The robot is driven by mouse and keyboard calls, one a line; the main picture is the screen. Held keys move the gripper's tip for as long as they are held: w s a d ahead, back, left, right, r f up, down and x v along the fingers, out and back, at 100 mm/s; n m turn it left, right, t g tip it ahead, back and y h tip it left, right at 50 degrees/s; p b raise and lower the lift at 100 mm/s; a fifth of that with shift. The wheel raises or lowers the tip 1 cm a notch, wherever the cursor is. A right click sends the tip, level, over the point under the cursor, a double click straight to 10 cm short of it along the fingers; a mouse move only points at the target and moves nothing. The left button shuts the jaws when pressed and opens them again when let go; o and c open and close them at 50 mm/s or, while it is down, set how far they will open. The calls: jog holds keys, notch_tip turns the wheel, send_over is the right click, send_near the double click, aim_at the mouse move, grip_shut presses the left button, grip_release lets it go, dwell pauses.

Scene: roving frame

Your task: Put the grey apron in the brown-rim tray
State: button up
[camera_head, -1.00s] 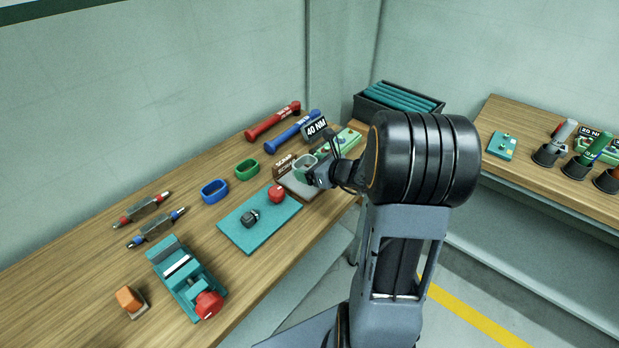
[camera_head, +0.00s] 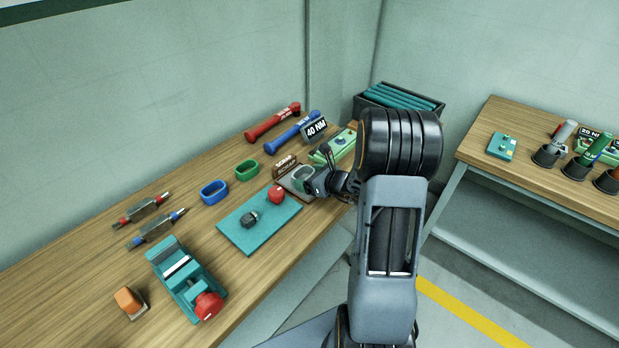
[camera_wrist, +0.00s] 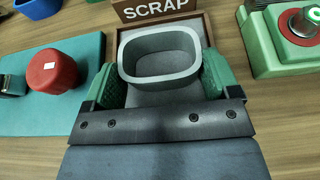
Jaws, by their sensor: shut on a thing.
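The grey apron is an oval, open-topped ring (camera_wrist: 160,78) held between the green fingertips of my gripper (camera_wrist: 160,70). In the head view the apron (camera_head: 302,173) is at the front of my gripper (camera_head: 307,180). The brown-rim tray (camera_wrist: 208,28) has a grey floor and a SCRAP sign at its back. The apron is over the tray floor, inside the rim as seen from the wrist. I cannot tell whether it touches the floor. In the head view the tray (camera_head: 283,184) is partly hidden behind my gripper and the apron.
A teal mat (camera_head: 245,238) with a red knob (camera_head: 276,194) and a dark part lies left of the tray. Blue (camera_head: 214,192) and green (camera_head: 247,170) rings lie farther left.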

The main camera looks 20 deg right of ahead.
jog(key=shift+f, duration=0.1)
jog(key=shift+f, duration=0.15)
jog(key=o, duration=0.8)
